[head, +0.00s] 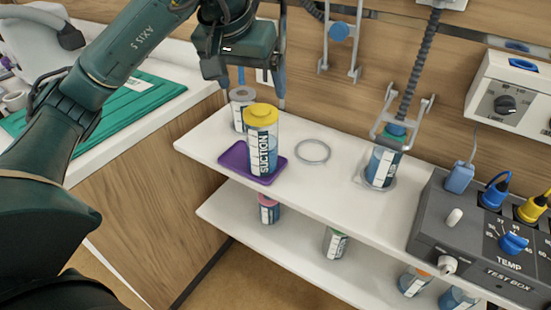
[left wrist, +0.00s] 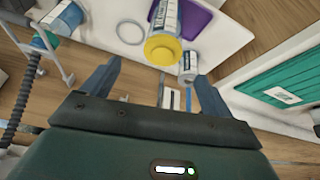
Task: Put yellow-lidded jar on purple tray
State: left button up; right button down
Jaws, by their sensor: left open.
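The yellow-lidded jar (head: 262,142), a clear jar labelled SUCTION with blue contents, stands upright on the purple tray (head: 233,157) on the white shelf. In the left wrist view the jar (left wrist: 164,36) and the tray (left wrist: 194,22) show at the top. My left gripper (head: 257,100) is above and behind the jar, apart from it. Its two blue fingers (left wrist: 157,88) are spread with nothing between them. My right gripper is in neither view.
A grey-lidded jar (head: 241,108) stands behind the tray. An empty metal ring (head: 313,151) lies right of it, then a jar (head: 382,166) under a wire holder. A grey test box (head: 480,240) fills the shelf's right end. Several jars stand on the lower shelf (head: 290,255).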

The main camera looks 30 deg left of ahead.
pick_arm(q)
jog(key=s+d+f+n+g+h, duration=0.1)
jog(key=s+d+f+g+h, duration=0.1)
jog(key=d+f+h, duration=0.35)
jog(key=s+d+f+g+h, duration=0.2)
jog(key=s+d, duration=0.1)
jog(key=d, duration=0.5)
jog(key=s+d+r+n+g+h, duration=0.35)
jog(key=s+d+n+h, duration=0.25)
jog(key=d+n+h, duration=0.45)
jog(key=w+a+f+n+t+h, duration=0.1)
jog(key=w+n+t+h, duration=0.15)
jog(key=n+t, duration=0.7)
jog(key=w+a+f+n+t+h, duration=0.1)
jog(key=w+a+n+t, duration=0.3)
jog(key=n, duration=1.1)
notch_tip(320, 180, down, 10)
jog(key=a+n+t+y, duration=0.2)
jog(key=n+t+y, duration=0.75)
jog(key=n, duration=0.85)
jog(key=s+a+f+n+g+y, duration=0.1)
jog(key=s+f+n+g+y, duration=0.2)
jog(key=f+n, duration=0.4)
jog(key=s+a+f+n+g+y, duration=0.1)
jog(key=s+f+n+g+y, duration=0.3)
jog(key=f, duration=0.7)
jog(key=s+n+g, duration=0.2)
jog(key=n, duration=0.1)
jog(key=shift+a, duration=0.4)
